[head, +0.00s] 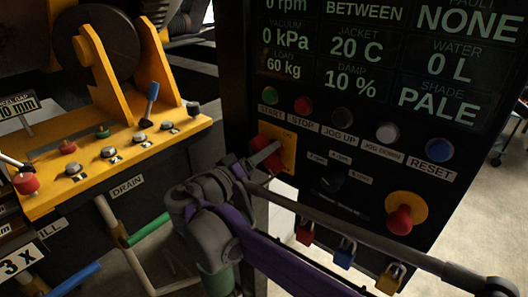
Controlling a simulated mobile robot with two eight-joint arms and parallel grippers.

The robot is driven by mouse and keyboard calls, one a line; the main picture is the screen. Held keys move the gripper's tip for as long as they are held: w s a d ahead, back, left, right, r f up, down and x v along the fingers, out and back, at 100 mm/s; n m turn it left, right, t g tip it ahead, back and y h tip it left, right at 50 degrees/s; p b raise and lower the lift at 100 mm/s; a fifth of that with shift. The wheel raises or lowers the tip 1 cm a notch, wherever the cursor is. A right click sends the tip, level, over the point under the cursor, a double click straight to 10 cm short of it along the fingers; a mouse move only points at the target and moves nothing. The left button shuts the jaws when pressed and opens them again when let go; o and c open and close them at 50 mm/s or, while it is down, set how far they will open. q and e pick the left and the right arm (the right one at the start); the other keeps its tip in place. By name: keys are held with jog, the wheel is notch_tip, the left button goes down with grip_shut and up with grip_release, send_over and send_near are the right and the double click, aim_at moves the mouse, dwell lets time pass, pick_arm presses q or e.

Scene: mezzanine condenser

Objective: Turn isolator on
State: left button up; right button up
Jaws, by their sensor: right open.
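The isolator is a yellow plate (288,160) low on the left of the dark control panel, in the head view. An "ON" label shows near its top right. I cannot tell whether a finger touches the handle. My left gripper is not in view.
The panel has a row of buttons including a blue reset button (439,150), a black selector knob (332,179) and a red mushroom button (400,219). Several padlocks, one blue (345,254), hang below. A yellow machine (120,150) stands left, with pipes beneath.

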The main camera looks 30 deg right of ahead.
jog(key=shift+c, duration=0.2)
grip_shut()
jog(key=shift+n, duration=0.4)
jog(key=n, duration=0.2)
jog(key=shift+w+f+n, duration=0.1)
jog(key=shift+n, duration=0.3)
jog(key=n, duration=0.4)
jog(key=shift+f+n+p, duration=0.2)
jog(key=shift+n+p, duration=0.1)
jog(key=n, duration=0.4)
jog(key=shift+f+n, duration=0.15)
jog(key=shift+n, duration=0.15)
jog(key=n, duration=0.5)
jog(key=shift+f+b, duration=0.1)
jog(key=shift+b, duration=0.25)
jog(key=shift+n, duration=0.3)
